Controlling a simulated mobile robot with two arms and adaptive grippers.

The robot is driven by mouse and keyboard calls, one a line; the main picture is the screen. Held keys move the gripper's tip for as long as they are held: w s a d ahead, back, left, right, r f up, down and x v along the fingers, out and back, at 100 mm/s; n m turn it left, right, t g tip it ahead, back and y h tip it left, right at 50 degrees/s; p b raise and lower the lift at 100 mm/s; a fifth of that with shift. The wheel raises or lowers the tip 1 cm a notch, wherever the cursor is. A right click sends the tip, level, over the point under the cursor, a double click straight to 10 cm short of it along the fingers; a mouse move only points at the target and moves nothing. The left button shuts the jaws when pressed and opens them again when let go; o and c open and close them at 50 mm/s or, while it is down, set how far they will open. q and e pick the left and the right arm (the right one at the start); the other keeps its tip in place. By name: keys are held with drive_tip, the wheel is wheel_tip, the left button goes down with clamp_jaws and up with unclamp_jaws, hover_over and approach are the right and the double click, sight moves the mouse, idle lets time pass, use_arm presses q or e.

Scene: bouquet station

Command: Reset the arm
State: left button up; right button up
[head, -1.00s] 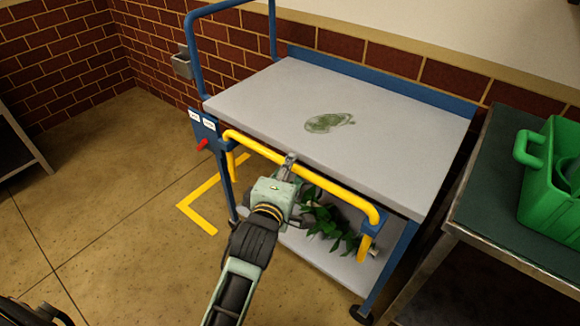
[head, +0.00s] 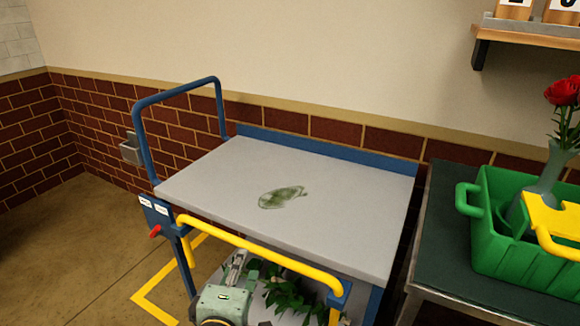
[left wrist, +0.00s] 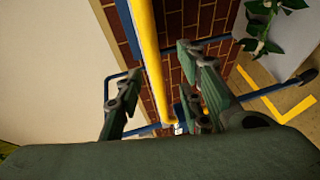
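My left gripper (head: 241,262) is low in the head view, at the yellow push bar (head: 262,254) of a blue cart with a grey top (head: 340,215). Its fingers reach up to just below the bar in the picture. In the left wrist view my left gripper (left wrist: 155,85) has its fingers spread wide apart. The yellow bar (left wrist: 150,50) shows in the gap between them, and I see nothing gripped. Whether the fingers touch the bar I cannot tell. My right gripper is in neither view.
A green smear (head: 283,197) marks the cart's top. Leafy stems (head: 290,291) lie below it, beside my gripper. A red knob (head: 155,231) is at the cart's left. A green crate (head: 500,240) with a vase of red roses (head: 562,92) stands on the right table.

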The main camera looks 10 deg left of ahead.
use_arm(q)
drive_tip(key=s+a+f+m+g+h, duration=0.1)
drive_tip(key=s+f+m+g, duration=0.55)
drive_tip(key=f, duration=0.75)
drive_tip(key=s+f+m+g, duration=0.3)
drive_tip(key=s+f+m, duration=0.6)
drive_tip(key=f, duration=0.6)
drive_tip(key=s+a+f+m+g+p, duration=0.1)
drive_tip(key=s+f+p, duration=0.3)
drive_tip(key=s, duration=0.5)
drive_tip(key=s+a+f+m+g+p, duration=0.2)
drive_tip(key=s+f+p, duration=0.2)
drive_tip(key=s+p, duration=0.4)
drive_tip(key=s+a+f+m+g+p, duration=0.1)
drive_tip(key=s+f+p, duration=0.3)
drive_tip(key=s, duration=0.7)
drive_tip(key=shift+s+a+g+p, duration=0.2)
drive_tip(key=shift+a+g+p, duration=0.45)
drive_tip(key=shift+p, duration=0.4)
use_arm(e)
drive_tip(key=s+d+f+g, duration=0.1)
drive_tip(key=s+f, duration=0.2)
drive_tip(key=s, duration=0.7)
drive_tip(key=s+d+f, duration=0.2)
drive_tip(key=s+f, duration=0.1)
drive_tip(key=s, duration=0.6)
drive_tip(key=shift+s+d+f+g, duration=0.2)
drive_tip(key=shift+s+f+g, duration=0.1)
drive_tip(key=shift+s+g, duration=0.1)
